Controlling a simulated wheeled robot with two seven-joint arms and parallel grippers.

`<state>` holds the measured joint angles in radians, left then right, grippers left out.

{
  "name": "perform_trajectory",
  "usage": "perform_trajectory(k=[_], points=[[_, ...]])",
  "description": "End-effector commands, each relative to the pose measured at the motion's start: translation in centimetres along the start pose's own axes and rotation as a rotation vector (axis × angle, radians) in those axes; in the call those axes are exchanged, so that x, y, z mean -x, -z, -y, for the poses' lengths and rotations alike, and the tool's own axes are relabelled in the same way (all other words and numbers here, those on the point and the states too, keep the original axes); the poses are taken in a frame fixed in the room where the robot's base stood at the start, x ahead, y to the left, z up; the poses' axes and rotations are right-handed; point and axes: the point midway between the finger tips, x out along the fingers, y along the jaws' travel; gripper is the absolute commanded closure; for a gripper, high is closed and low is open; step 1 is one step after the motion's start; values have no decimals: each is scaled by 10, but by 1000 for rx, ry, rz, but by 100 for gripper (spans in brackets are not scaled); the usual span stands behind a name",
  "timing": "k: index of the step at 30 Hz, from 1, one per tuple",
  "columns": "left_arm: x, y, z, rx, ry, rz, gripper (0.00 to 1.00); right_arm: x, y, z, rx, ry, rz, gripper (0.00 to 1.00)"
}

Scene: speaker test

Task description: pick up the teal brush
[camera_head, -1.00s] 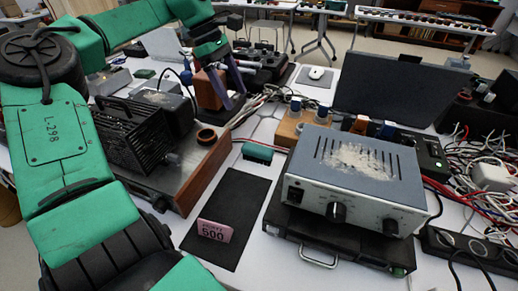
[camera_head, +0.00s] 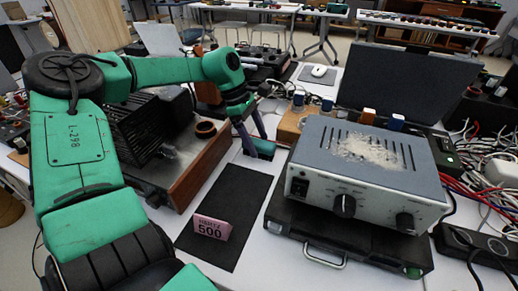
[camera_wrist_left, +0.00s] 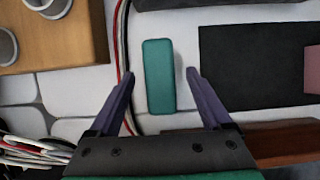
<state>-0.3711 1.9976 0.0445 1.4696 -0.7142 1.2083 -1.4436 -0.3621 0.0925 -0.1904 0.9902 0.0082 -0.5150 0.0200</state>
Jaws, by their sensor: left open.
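The teal brush (camera_head: 265,148) lies on the white table just beyond the black mat in the head view, partly hidden by my left gripper. In the left wrist view the brush (camera_wrist_left: 159,80) is a teal block lying lengthwise between the two purple fingers, with gaps on both sides. My left gripper (camera_head: 255,142) reaches down over the brush with its fingers apart. It also shows in the left wrist view (camera_wrist_left: 160,75), open and empty. My right gripper is in neither view.
The black mat (camera_head: 232,195) with a pink "500" card (camera_head: 211,228) lies nearby. A grey instrument box (camera_head: 368,170) stands to the right on a black case. A wooden-sided unit (camera_head: 200,172) stands to the left. A wooden block (camera_wrist_left: 50,35) and cables are near the brush.

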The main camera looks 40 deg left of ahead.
Motion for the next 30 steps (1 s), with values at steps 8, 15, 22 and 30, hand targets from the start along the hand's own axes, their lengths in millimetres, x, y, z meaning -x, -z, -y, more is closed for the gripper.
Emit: perform_trajectory(k=[8, 15, 22, 30], points=[[0, 0, 0, -1, -2, 0, 18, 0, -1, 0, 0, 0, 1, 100], [-3, 1, 0, -1, -2, 0, 18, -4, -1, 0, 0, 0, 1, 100], [-5, 2, -1, -1, -2, 0, 18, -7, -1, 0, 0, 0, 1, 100], [-4, 2, 0, -1, -2, 0, 29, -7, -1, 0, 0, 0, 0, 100]])
